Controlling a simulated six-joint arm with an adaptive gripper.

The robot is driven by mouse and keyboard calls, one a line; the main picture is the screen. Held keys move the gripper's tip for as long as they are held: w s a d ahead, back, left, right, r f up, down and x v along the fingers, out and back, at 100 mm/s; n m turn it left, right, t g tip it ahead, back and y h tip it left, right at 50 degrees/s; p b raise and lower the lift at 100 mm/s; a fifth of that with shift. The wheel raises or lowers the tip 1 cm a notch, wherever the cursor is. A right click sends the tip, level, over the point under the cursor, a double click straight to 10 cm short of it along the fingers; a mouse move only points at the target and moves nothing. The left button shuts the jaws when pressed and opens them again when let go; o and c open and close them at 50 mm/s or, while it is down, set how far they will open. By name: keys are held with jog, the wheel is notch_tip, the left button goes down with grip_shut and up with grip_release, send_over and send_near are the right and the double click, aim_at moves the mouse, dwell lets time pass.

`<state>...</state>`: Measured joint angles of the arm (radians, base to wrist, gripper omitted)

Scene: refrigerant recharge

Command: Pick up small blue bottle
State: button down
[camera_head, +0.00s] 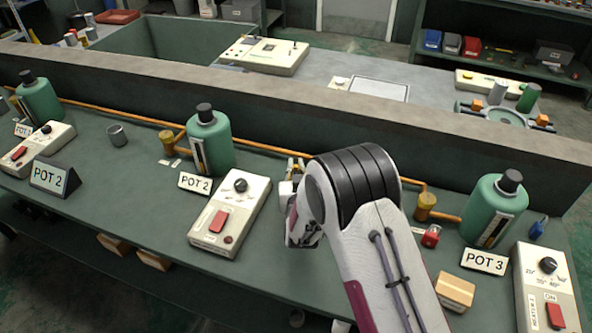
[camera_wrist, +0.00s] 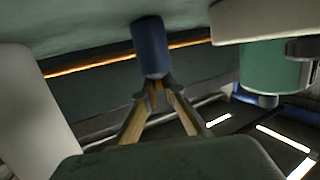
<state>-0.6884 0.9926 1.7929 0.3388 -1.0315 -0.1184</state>
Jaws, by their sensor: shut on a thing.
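The small blue bottle (camera_wrist: 150,45) shows in the wrist view as a dark blue cylinder, with the table surface at the top of that picture. My gripper (camera_wrist: 158,86) is shut on the end of the bottle nearest the camera; its two fingers converge there. The bottle seems to be touching or very close to the table surface; I cannot tell whether it is lifted. In the head view my gripper (camera_head: 303,237) is mostly hidden behind my wrist, and the bottle is not visible.
Green bottles stand by POT 2 (camera_head: 210,143) and POT 3 (camera_head: 493,212). A white control box (camera_head: 228,218) lies left of my wrist. Red (camera_head: 431,237) and blue (camera_head: 537,230) small items and a wooden block (camera_head: 455,291) are at right. A wall (camera_head: 300,115) runs behind.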

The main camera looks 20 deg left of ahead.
jog(key=shift+r, duration=4.95)
jog(key=shift+a, duration=0.1)
